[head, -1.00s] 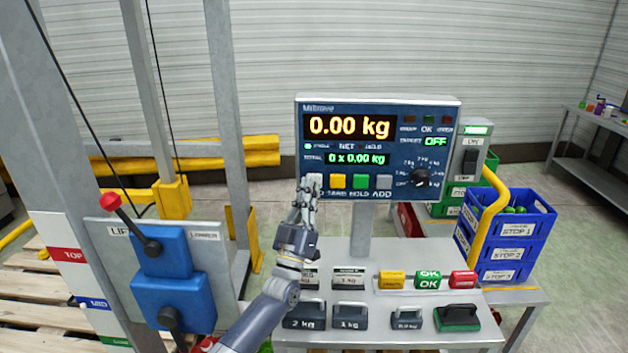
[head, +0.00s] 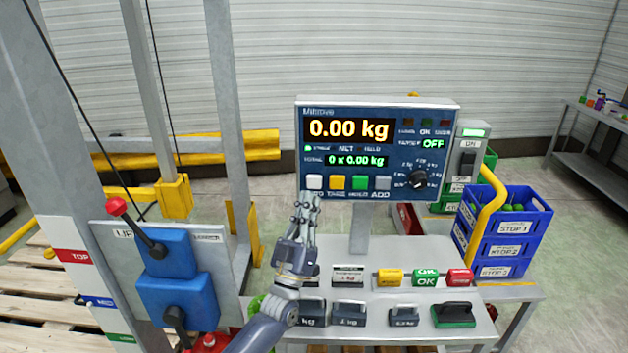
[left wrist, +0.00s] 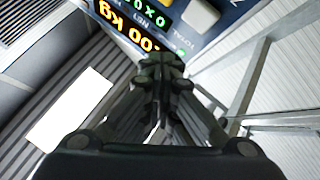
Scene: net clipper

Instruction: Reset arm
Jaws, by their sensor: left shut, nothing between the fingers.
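My left gripper (head: 305,212) is shut and empty. In the head view it points up just below the white button (head: 314,182) at the left end of the scale's button row. The scale display (head: 380,150) reads 0.00 kg, with 0 x 0.00 kg below. In the left wrist view the shut fingers (left wrist: 163,75) stand in front of the tilted display (left wrist: 125,32). Whether the fingertips touch the panel cannot be told. My right gripper is not in view.
A lift control box (head: 178,290) with a red-knobbed lever stands at the left. Several weights, including a green-based one (head: 454,315), sit on the bench (head: 395,252). Blue crates (head: 505,232) are stacked at the right. A yellow rail (head: 487,215) rises beside the bench.

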